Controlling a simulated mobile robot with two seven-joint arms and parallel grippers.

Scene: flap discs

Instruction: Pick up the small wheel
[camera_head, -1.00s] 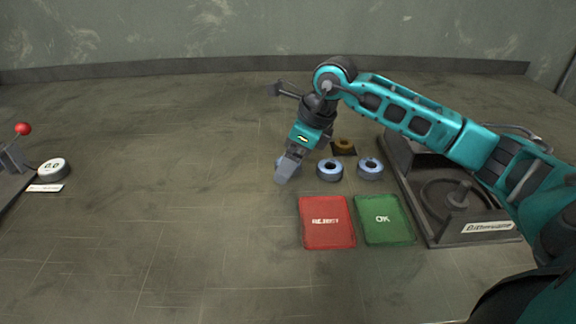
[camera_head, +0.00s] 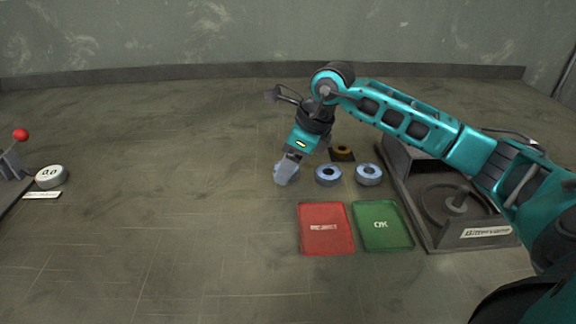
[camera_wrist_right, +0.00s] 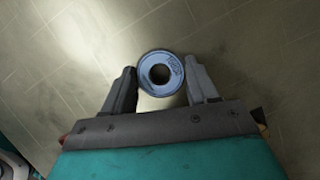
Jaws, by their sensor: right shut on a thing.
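A small blue-grey wheel (camera_wrist_right: 175,72) with a dark centre hole sits between the two fingers of my right gripper (camera_wrist_right: 161,88) in the right wrist view. The fingers are shut on its sides. In the head view my right gripper (camera_head: 287,172) points down at the left end of the row of wheels, and the held wheel is largely hidden there. Two more blue-grey wheels stand to its right, a middle one (camera_head: 328,174) and a right one (camera_head: 369,174). I cannot tell whether the held wheel touches the table. My left gripper is not in view.
A red tray (camera_head: 326,246) and a green "OK" tray (camera_head: 384,243) lie in front of the wheels. A brown-gold disc (camera_head: 343,151) lies behind. A dark machine (camera_head: 431,238) with a spindle stands right. A white round gauge (camera_head: 51,176) and red-knobbed lever (camera_head: 21,135) stand far left.

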